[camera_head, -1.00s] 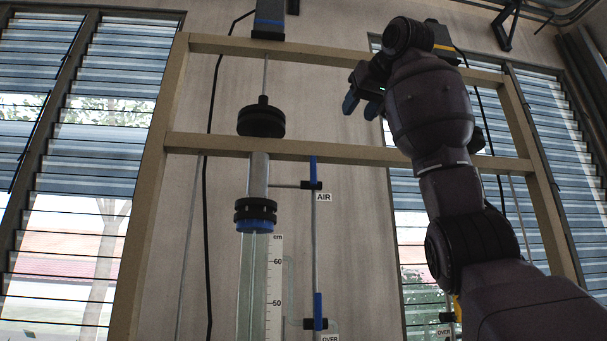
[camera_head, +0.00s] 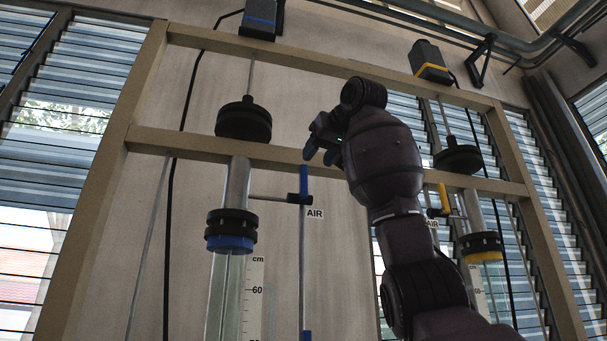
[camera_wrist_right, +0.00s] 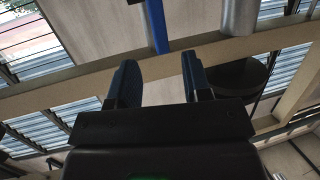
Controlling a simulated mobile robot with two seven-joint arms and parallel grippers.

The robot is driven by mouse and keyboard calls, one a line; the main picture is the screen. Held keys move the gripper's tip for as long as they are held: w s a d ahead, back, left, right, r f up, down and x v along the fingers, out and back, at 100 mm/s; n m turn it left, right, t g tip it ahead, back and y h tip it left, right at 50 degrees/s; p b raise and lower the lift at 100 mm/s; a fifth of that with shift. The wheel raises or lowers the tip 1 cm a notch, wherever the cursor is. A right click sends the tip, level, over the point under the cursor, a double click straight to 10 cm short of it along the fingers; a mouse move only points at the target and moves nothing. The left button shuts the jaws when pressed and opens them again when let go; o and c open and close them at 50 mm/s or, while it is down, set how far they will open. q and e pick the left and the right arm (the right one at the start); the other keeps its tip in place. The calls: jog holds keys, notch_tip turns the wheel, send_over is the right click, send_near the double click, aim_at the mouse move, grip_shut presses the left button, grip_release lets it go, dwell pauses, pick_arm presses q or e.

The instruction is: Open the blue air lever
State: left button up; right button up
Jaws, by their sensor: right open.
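The blue air lever (camera_head: 304,181) stands upright on a thin pipe, just above the AIR label (camera_head: 315,214). Its top end reaches up to the wooden crossbar. My right gripper (camera_head: 320,155) is open and empty, just above and right of the lever's top in the head view. In the right wrist view the lever (camera_wrist_right: 156,25) shows beyond the two open fingers (camera_wrist_right: 158,80), roughly in line with the gap between them and apart from them. My left gripper is not in view.
A wooden frame's crossbar (camera_head: 270,153) runs close by the gripper. A black weight (camera_head: 244,121) and a blue-ringed clear tube (camera_head: 230,243) stand left. A yellow lever (camera_head: 444,198) and yellow-ringed tube (camera_head: 483,257) stand right, partly behind my arm.

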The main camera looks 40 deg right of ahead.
aim_at(305, 173)
jog(key=shift+p+x, duration=0.45)
jog(key=shift+x, duration=2.45)
jog(key=shift+w, duration=0.1)
jog(key=shift+x, duration=0.75)
grip_shut()
